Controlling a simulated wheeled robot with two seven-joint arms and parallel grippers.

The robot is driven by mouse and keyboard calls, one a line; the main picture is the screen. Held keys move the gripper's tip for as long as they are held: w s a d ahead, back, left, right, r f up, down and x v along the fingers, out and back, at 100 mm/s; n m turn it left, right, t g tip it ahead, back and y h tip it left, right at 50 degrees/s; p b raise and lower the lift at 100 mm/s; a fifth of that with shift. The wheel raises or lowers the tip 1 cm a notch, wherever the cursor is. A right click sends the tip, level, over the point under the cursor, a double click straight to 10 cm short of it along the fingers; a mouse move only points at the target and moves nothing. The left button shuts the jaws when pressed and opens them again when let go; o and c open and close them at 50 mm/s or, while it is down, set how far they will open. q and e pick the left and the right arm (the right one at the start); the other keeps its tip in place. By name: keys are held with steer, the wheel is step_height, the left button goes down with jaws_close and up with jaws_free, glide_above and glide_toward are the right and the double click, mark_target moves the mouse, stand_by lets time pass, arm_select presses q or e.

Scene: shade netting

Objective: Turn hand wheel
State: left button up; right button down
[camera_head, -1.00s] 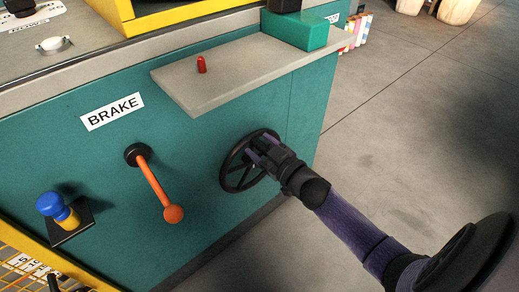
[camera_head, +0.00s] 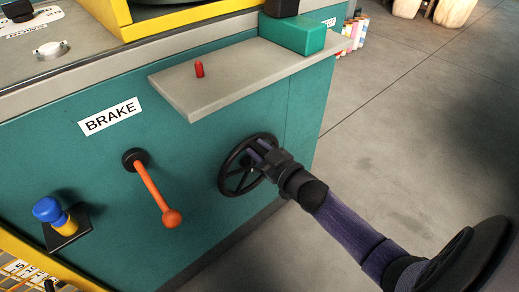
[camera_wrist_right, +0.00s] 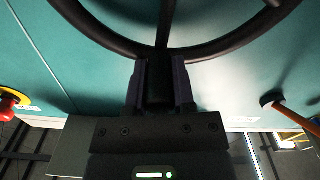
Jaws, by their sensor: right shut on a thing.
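The black hand wheel (camera_head: 225,179) is mounted on the front of the teal machine panel, right of an orange-knobbed lever. My right gripper (camera_head: 260,152) is shut on the wheel's rim at its upper right. In the right wrist view the dark rim (camera_wrist_right: 235,45) curves across the top and a spoke runs upward from the grip. The gripper's two fingers (camera_wrist_right: 160,82) sit on either side of the rim and spoke junction, hiding the exact contact. My left gripper is not recognisable in either view.
A brake lever (camera_head: 152,190) and a blue-yellow knob (camera_head: 55,214) stick out to the left of the wheel. A grey shelf (camera_head: 215,93) with a red peg (camera_head: 199,69) juts out above it. Clear floor (camera_head: 400,120) lies to the right.

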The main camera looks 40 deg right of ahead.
arm_select(q)
steer(key=shift+w, duration=0.1)
stand_by(0.3)
steer(key=shift+w+f, duration=0.1)
steer(key=shift+w, duration=0.25)
steer(key=shift+s, duration=0.2)
